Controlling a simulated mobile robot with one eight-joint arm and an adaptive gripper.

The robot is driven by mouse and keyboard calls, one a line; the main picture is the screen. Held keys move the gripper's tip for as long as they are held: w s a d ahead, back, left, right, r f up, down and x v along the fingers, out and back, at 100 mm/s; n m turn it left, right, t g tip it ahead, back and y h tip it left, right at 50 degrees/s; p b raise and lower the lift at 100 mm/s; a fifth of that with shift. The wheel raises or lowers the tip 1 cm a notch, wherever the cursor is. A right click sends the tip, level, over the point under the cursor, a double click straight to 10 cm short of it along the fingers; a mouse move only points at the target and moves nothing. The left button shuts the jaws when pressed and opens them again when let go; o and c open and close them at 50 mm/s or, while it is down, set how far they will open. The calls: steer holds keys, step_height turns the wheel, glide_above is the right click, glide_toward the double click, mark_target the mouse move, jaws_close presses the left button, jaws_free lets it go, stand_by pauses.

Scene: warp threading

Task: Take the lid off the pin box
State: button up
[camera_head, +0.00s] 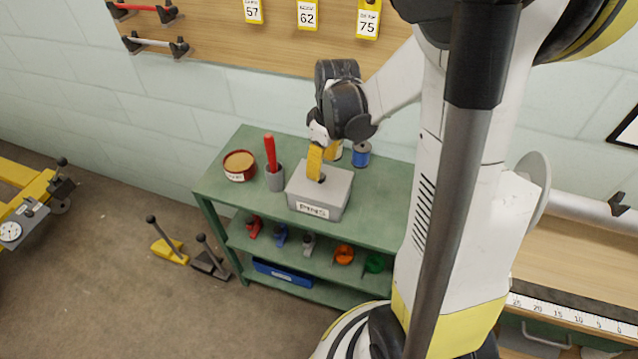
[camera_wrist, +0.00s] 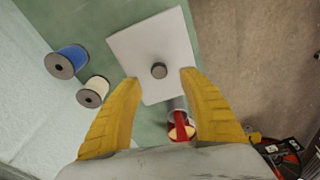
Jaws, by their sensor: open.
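The pin box (camera_head: 318,205) is a grey box labelled PINS on the top of the green shelf unit. Its lid (camera_head: 336,187) is on the box, and shows as a pale square in the wrist view (camera_wrist: 133,52). A dark round knob (camera_wrist: 159,70) stands at the lid's middle. My gripper (camera_head: 318,176) has yellow fingers and is above the lid at the knob. In the wrist view my gripper (camera_wrist: 160,82) is open, with one finger on each side of the knob and a gap to both. The head view partly hides the knob behind the fingers.
A red round tin (camera_head: 240,166) and a grey cup with a red-handled tool (camera_head: 275,178) stand left of the box. A blue spool (camera_head: 361,155) and a cream spool (camera_wrist: 93,92) stand behind it. The green tabletop (camera_head: 370,220) is clear at right.

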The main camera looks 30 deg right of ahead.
mark_target(321, 175)
steer(key=f+b, duration=0.3)
steer(key=f, duration=0.2)
steer(key=shift+w+f, duration=0.1)
steer(key=shift+w, duration=0.1)
jaws_close()
